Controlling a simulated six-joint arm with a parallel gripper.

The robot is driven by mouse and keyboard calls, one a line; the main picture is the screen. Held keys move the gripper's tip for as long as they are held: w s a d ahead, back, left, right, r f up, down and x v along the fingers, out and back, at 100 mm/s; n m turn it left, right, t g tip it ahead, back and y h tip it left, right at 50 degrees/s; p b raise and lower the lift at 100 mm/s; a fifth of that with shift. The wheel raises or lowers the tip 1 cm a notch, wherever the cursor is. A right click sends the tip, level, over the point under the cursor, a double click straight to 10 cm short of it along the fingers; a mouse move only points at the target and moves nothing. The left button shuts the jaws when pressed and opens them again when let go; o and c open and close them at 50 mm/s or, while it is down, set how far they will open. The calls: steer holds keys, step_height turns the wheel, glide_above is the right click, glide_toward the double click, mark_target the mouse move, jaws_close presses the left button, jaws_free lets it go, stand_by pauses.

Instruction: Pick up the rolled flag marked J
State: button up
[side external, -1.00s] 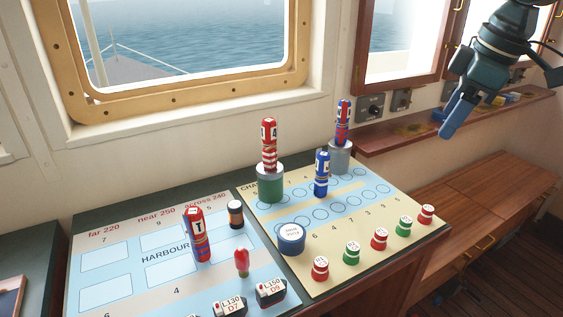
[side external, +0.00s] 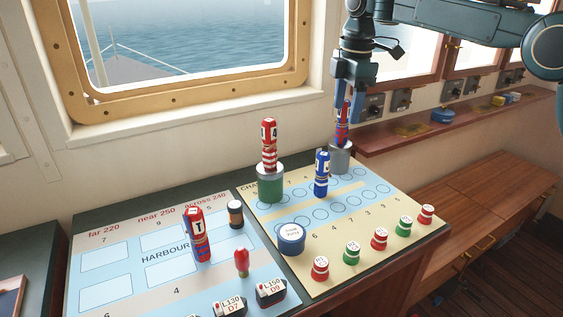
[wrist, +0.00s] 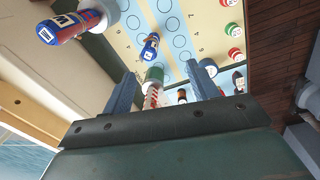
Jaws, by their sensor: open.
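A blue rolled flag with a pale label (side external: 322,173) stands upright on the chart board right of centre; its mark looks like a J but is too small to read surely. It also shows in the wrist view (wrist: 150,46), beyond the fingertips. My gripper (side external: 350,108) is open and empty, pointing down at the back of the board, above and behind this flag and apart from it. In the wrist view its two fingers (wrist: 163,88) frame the green stand, with the blue flag above that gap.
A red-and-blue flag (side external: 342,124) on a grey stand (side external: 340,158) shows close behind my fingers. A red-and-white flag (side external: 269,145) stands on a green stand (side external: 270,186). A flag marked T (side external: 197,235), a round blue tin (side external: 291,239) and several red and green pieces stand nearer.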

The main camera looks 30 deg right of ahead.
mark_target(324, 153)
steer(key=w+f+n, duration=0.1)
steer(key=w+a+f+n, duration=0.1)
steer(key=w+f, duration=0.1)
steer(key=w+f+g, duration=0.1)
steer(key=f, duration=0.1)
steer(key=shift+w+a+f+n, duration=0.25)
steer(key=shift+w+a+n, duration=0.05)
steer(key=shift+w+n, duration=0.1)
steer(key=shift+f, duration=0.1)
steer(key=shift+f, duration=4.2)
steer(key=shift+d+f, duration=0.1)
steer(key=shift+f, duration=2.5)
